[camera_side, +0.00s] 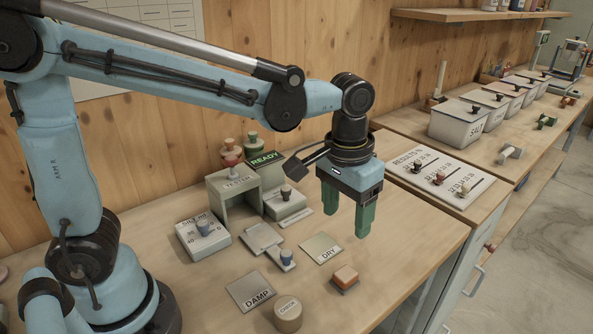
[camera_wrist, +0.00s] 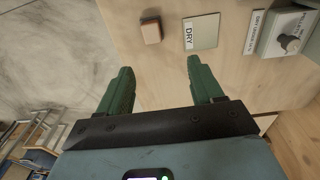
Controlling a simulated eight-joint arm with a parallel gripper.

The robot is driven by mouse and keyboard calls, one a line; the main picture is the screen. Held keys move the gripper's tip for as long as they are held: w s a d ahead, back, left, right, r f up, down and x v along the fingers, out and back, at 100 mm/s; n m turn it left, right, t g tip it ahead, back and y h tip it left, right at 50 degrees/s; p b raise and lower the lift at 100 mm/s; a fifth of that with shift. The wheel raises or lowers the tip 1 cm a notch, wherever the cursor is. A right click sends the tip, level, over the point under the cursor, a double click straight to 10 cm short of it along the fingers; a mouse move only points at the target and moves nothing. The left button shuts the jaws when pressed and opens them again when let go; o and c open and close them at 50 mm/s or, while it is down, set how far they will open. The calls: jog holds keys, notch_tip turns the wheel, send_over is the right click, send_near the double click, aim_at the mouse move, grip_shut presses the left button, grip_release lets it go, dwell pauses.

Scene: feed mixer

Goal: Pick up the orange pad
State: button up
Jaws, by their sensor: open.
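The orange pad (camera_side: 346,273) is a small block with an orange top and a greyish base, lying on the bench to the right of the card marked DAMP and in front of the card marked DRY. In the wrist view the pad (camera_wrist: 151,30) shows near the top edge, left of the DRY card. My gripper (camera_side: 345,223) hangs above the bench with its two green fingers apart and nothing between them. It is above and behind the pad, not touching it. In the wrist view my gripper (camera_wrist: 158,75) also shows wide fingers with empty space between them.
The DRY card (camera_side: 321,248) and DAMP card (camera_side: 251,291) lie flat. A round wooden pot (camera_side: 288,313) stands left of the pad. The tester (camera_side: 236,190) and a knobbed box (camera_side: 203,238) stand farther back. The bench's right edge is close to the pad.

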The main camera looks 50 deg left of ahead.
aim_at(347, 271)
jog(key=shift+g, duration=0.4)
jog(key=shift+w+d+f, duration=0.1)
jog(key=shift+d+f, duration=0.2)
jog(key=shift+f, duration=1.85)
jog(key=shift+d+f, duration=0.25)
jog(key=shift+f, duration=1.9)
jog(key=shift+w+d+f, duration=0.1)
jog(key=shift+d+f, duration=0.2)
jog(key=shift+f, duration=1.85)
jog(key=shift+c, duration=0.5)
jog(key=c, duration=1.1)
jog(key=shift+r, duration=0.1)
